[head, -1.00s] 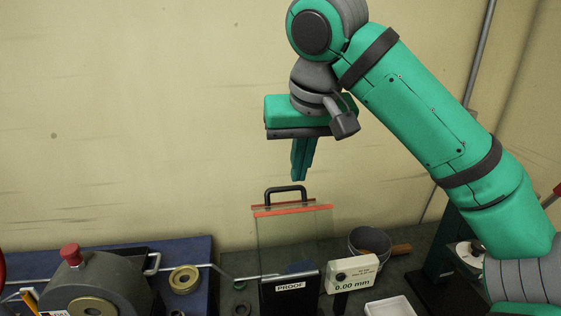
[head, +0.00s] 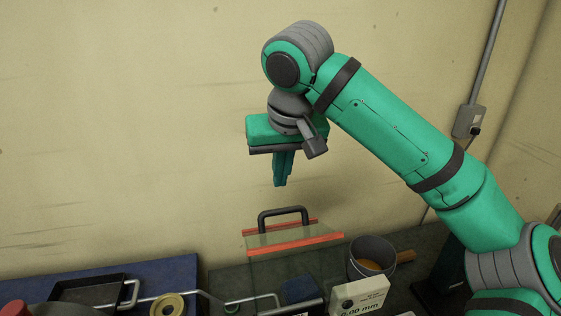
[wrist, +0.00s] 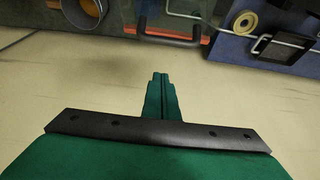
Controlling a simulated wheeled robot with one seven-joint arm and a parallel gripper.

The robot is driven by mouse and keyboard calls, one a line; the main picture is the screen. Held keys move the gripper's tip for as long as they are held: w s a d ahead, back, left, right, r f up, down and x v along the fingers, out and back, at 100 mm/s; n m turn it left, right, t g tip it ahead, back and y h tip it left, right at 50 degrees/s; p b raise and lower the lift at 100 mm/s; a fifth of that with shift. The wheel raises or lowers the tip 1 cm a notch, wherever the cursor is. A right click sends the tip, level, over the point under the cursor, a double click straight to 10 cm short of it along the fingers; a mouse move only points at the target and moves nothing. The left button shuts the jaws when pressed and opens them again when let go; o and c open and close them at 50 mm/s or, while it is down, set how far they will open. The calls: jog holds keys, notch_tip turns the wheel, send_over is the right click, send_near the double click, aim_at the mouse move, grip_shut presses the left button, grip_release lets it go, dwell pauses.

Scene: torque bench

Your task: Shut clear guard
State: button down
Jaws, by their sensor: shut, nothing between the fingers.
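The clear guard (head: 292,266) is a see-through panel with a red top edge (head: 295,242) and a black handle (head: 283,212). It stands raised on the bench in the head view. How far it leans is hard to tell. My gripper (head: 281,185) points down with its fingers together and empty. It is above the handle in the head view, with a visible gap. In the wrist view my fingertips (wrist: 160,75) show below the black handle (wrist: 170,38), apart from it. The guard's lower end is partly hidden behind the bench items.
A grey mug (head: 371,258) and a white gauge box (head: 358,295) stand right of the guard. A bent metal rod (head: 215,294), a brass ring (head: 167,305) and a black tray (head: 88,291) lie to the left. The wall is behind; the air around my gripper is clear.

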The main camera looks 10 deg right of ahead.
jog(key=shift+s+a+f, duration=0.1)
jog(key=shift+s+f, duration=0.55)
jog(key=shift+f, duration=0.25)
jog(key=shift+s+f, duration=0.6)
jog(key=shift+f, duration=0.25)
